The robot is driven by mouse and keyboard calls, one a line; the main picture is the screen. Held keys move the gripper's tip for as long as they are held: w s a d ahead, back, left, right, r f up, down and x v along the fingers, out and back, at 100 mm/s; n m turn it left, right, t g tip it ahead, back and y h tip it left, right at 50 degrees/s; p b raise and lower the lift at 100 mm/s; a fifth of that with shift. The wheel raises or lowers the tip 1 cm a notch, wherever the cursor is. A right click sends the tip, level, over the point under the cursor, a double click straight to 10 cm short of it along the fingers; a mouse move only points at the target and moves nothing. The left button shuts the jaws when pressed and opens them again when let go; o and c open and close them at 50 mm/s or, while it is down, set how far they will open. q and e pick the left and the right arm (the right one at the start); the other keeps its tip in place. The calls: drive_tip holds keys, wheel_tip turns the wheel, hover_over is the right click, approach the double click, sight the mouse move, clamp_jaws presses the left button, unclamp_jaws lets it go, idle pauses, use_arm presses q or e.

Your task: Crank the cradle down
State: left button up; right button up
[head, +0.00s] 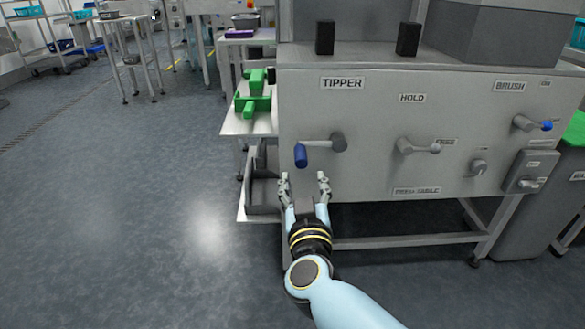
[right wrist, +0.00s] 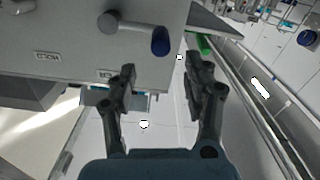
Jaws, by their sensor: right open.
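The tipper crank has a grey hub and arm (head: 328,143) with a blue handle (head: 301,155) on the machine's front panel, below the TIPPER label (head: 342,83). The handle points toward the left of the panel. My right gripper (head: 305,181) is open and empty, just below the blue handle and apart from it. In the right wrist view the blue handle (right wrist: 161,41) lies beyond the open fingers (right wrist: 161,80), near the panel's edge. I cannot pick out the cradle with certainty. My left gripper is not in view.
A HOLD lever (head: 418,147) and a blue-tipped BRUSH lever (head: 533,124) sit farther right on the panel. Green parts (head: 254,98) rest on a side shelf (head: 233,123) left of the machine. Open floor (head: 120,200) lies to the left.

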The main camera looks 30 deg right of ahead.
sight(301, 156)
drive_tip(key=b+x, duration=0.2)
drive_tip(key=x, duration=0.7)
drive_tip(key=shift+w+f, duration=0.1)
drive_tip(key=shift+w, duration=0.2)
drive_tip(key=shift+w+d, duration=0.3)
drive_tip(key=shift+w, duration=0.1)
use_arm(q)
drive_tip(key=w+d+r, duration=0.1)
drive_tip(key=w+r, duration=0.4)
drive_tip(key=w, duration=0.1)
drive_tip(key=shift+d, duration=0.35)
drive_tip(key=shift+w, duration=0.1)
use_arm(e)
clamp_jaws()
